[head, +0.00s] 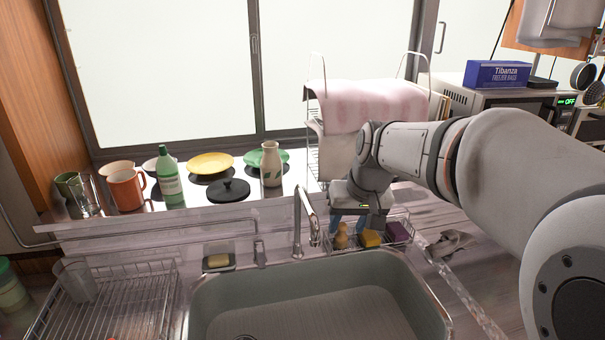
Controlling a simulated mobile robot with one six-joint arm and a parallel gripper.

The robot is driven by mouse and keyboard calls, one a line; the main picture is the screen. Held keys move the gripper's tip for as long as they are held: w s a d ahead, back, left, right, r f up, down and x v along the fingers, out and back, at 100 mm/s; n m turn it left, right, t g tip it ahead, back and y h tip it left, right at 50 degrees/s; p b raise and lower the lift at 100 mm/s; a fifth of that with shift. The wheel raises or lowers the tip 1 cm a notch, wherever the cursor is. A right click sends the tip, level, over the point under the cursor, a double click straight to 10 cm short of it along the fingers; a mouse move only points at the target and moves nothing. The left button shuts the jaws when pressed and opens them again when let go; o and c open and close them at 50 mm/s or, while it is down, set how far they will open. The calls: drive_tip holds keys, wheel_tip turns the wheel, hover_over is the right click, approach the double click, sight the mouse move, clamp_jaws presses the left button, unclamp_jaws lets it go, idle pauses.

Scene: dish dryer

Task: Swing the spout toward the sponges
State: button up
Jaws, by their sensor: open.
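The chrome spout (305,207) rises behind the sink and curves over, its outlet hanging at the right near the sink's back edge. A yellow sponge (371,238) and a purple sponge (399,232) sit in a small wire basket (354,246) to the right of the spout, with a wooden-coloured item beside them. My gripper (347,222) points down above the basket, right of the spout. It is open, and its blue-tinted fingers are partly hidden. I see no contact with the spout, but the exact gap is hard to judge.
The sink (305,290) is empty in front. A wire dish rack (105,305) with a clear cup stands at the left. A cloth-covered rack (365,104) stands behind my gripper.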

drive_tip(key=y+p, duration=0.1)
drive_tip(key=p, duration=0.1)
approach(307, 198)
drive_tip(key=f, duration=0.1)
drive_tip(key=shift+n+t, duration=0.3)
drive_tip(key=shift+n, duration=0.1)
drive_tip(key=p+x, duration=0.1)
drive_tip(key=x, duration=0.7)
drive_tip(key=shift+a, duration=0.1)
drive_tip(key=shift+s, duration=0.1)
clamp_jaws()
